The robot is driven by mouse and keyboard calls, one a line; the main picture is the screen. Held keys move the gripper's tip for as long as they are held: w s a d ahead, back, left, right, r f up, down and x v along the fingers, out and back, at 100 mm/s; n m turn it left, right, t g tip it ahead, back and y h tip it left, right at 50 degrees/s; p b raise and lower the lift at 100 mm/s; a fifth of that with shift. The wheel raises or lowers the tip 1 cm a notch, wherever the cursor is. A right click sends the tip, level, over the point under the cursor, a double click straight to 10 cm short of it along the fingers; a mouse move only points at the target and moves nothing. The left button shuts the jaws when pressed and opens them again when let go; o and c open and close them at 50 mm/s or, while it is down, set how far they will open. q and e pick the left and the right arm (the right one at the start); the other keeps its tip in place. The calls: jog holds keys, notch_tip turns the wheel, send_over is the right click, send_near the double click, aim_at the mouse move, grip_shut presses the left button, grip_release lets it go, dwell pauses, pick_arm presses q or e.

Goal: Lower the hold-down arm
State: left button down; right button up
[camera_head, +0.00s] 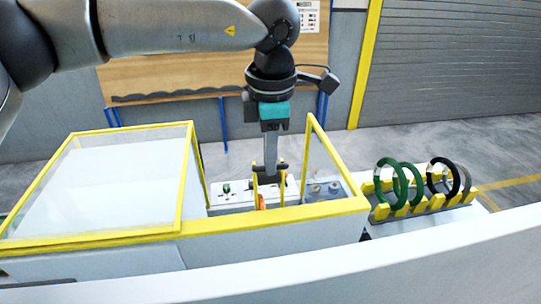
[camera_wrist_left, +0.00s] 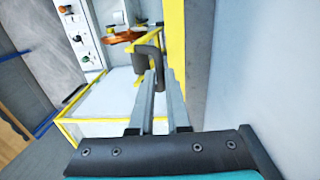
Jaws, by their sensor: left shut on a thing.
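The hold-down arm shows as yellow bars (camera_head: 282,187) with a dark grey handle across the top, inside the yellow-framed machine. In the left wrist view its dark handle (camera_wrist_left: 149,52) is a bent bar near the yellow frame post. My left gripper (camera_head: 270,174) reaches straight down into the machine and is shut on that handle. The fingers (camera_wrist_left: 161,76) partly hide the handle's lower end. An orange coil part (camera_wrist_left: 121,38) shows beside the handle, only partly visible in the head view. My right gripper is in no view.
Yellow-framed clear panels (camera_head: 331,170) stand close on both sides of the opening. A control panel (camera_wrist_left: 83,37) with knobs is inside. A rack (camera_head: 432,203) at right holds green and black coils (camera_head: 387,181). A pale ledge crosses the foreground.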

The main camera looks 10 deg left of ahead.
pick_arm(q)
jog(key=w+a+f, duration=0.1)
jog(key=w+a, duration=0.1)
jog(key=w, duration=0.4)
jog(key=w+a+f+p, duration=0.1)
jog(key=w+a+f, duration=0.1)
jog(key=w, duration=0.5)
jog(key=shift+w+f, duration=0.15)
jog(key=shift+f, duration=0.05)
jog(key=shift+w+a, duration=0.1)
jog(key=shift+a, duration=0.05)
jog(key=c, duration=1.6)
grip_release()
jog(key=c, duration=0.9)
grip_release()
jog(key=shift+f, duration=0.2)
jog(key=shift+r, duration=0.1)
notch_tip(320, 180, up, 15)
jog(key=s, duration=0.1)
